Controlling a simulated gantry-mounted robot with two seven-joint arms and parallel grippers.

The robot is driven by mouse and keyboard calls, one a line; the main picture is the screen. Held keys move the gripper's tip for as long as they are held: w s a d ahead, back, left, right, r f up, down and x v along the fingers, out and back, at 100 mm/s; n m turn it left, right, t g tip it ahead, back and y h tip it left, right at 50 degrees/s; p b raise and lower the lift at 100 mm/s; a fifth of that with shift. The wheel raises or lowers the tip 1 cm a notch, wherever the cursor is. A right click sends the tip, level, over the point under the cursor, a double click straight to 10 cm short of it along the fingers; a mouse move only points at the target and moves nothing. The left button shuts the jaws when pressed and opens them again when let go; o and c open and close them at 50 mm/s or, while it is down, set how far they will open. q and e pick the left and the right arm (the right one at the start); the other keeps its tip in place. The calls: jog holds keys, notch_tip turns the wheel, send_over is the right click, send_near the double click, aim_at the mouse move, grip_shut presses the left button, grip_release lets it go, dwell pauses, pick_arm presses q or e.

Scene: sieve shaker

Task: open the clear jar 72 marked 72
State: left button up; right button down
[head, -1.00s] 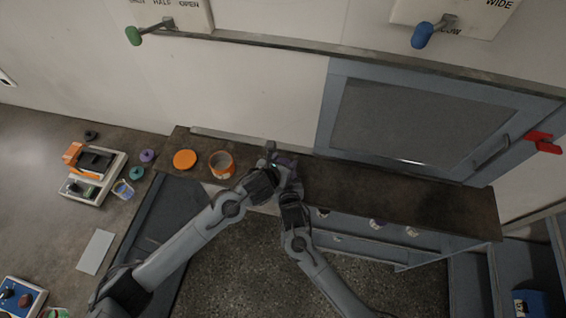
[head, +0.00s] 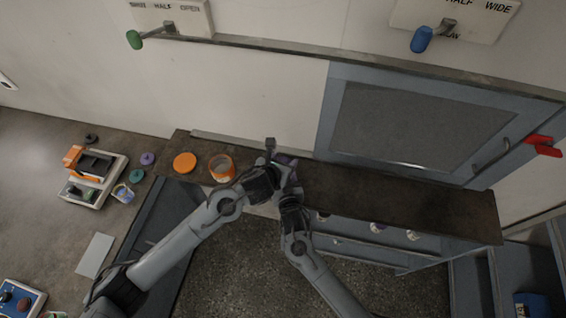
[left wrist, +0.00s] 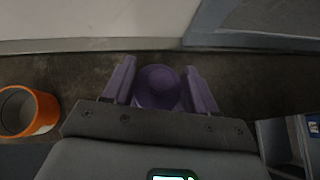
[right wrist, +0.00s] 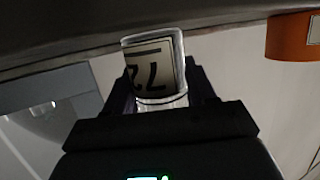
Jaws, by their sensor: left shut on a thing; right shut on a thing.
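The clear jar 72 (right wrist: 157,75) shows in the right wrist view with its "72" label reading upside down. My right gripper (right wrist: 162,92) is shut around the jar's sides. In the left wrist view a round purple lid (left wrist: 158,88) sits between the fingers of my left gripper (left wrist: 161,80), which is shut on it.
An open orange jar (head: 222,170) and an orange lid (head: 185,162) stand on the dark bench (head: 400,195) left of my grippers. The bench to the right is clear.

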pick_arm(q)
jog(key=shift+r, duration=1.35)
pick_arm(e)
jog(key=shift+c, duration=1.4)
grip_release()
jog(key=shift+s, duration=0.1)
